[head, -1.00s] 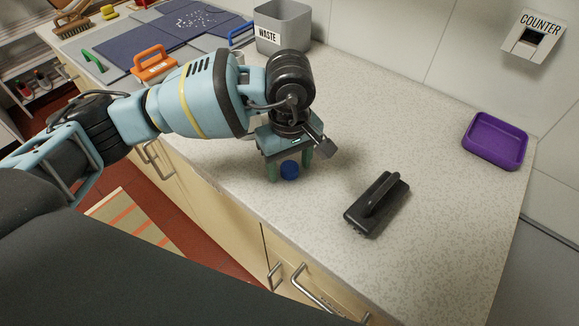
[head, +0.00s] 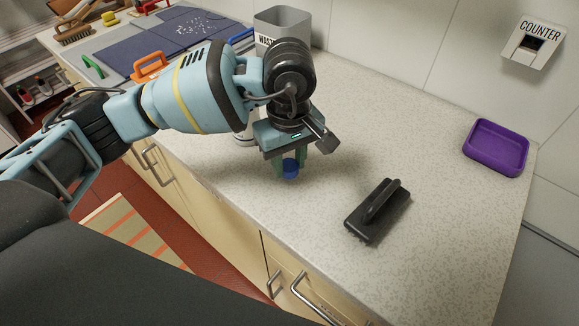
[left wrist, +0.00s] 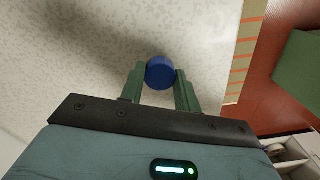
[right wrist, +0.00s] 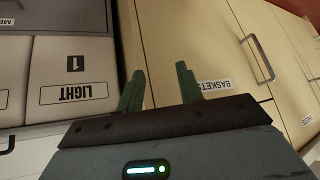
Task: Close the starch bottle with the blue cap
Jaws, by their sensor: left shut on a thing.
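The blue cap (head: 291,169) is between the fingers of my left gripper (head: 291,172), above the pale speckled counter. In the left wrist view the cap (left wrist: 160,73) is a round blue disc with the fingertips of the left gripper (left wrist: 160,76) pressed on both sides. A pale, rounded object (head: 245,141) stands just behind my left wrist, mostly hidden; I cannot tell whether it is the starch bottle. My right gripper (right wrist: 160,82) shows only in the right wrist view, its fingers apart and empty, facing cabinet fronts.
A black handled block (head: 378,210) lies right of the left gripper. A purple tray (head: 496,147) is at the far right. The grey waste bin (head: 283,30) stands behind my wrist. Orange-handled (head: 150,66) and green-handled (head: 93,67) tools lie left.

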